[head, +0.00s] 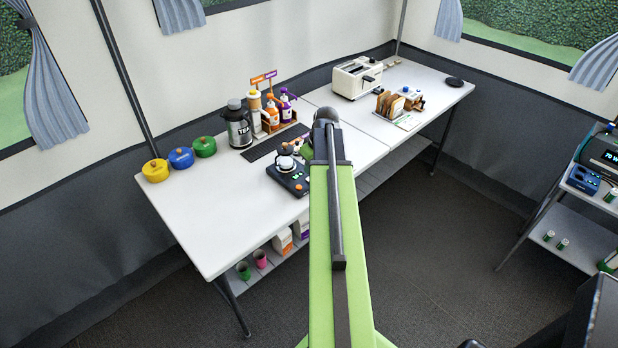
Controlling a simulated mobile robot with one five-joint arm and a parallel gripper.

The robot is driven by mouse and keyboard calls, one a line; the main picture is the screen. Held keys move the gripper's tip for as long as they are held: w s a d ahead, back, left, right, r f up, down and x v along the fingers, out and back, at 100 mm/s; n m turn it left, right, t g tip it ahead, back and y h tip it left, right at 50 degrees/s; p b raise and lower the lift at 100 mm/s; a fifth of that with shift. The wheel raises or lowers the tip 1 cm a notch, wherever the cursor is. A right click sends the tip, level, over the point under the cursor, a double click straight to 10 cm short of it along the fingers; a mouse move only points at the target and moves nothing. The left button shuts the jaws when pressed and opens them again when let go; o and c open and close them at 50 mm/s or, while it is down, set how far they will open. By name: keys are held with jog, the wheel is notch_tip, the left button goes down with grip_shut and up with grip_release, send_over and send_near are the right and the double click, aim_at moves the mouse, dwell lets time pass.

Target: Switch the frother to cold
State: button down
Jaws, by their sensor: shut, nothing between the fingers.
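A dark, box-shaped appliance with a pale round top, which looks like the frother (288,178), stands near the front edge of the white table. Its front face has small green and orange marks, too small to read, so I cannot tell its setting. My green arm reaches over the table just right of it. My gripper (288,149) shows small and partly covered by my arm, close behind and above the frother. It is shut and empty. I cannot tell whether it touches the frother.
Yellow, blue and green lidded pots (181,158) are at left. A toaster (357,78) and a toast rack (398,104) are farther right. The front left tabletop (215,225) is clear.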

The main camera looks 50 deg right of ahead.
notch_tip(320, 180, up, 9)
jog(key=p, duration=0.8)
jog(key=shift+p, duration=0.35)
dwell(1.9)
jog(key=shift+f, duration=0.15)
dwell(0.3)
jog(key=w+a+n+y, duration=0.1)
jog(key=w+a+n, duration=0.1)
jog(key=w+a, duration=0.5)
jog(key=w+a+n, duration=0.1)
jog(key=w+a, duration=0.2)
jog(key=a, duration=0.7)
jog(key=w+a+n+g, duration=0.1)
jog(key=a+n, duration=0.2)
jog(key=a, duration=1.8)
jog(key=s+a+f+m+g, duration=0.1)
jog(key=s+a+m+g, duration=0.1)
jog(key=s+a+m, duration=0.3)
jog(key=s+a, duration=0.3)
jog(key=a, duration=0.1)
jog(key=shift+s+a+h, duration=0.3)
jog(key=shift+h, duration=0.1)
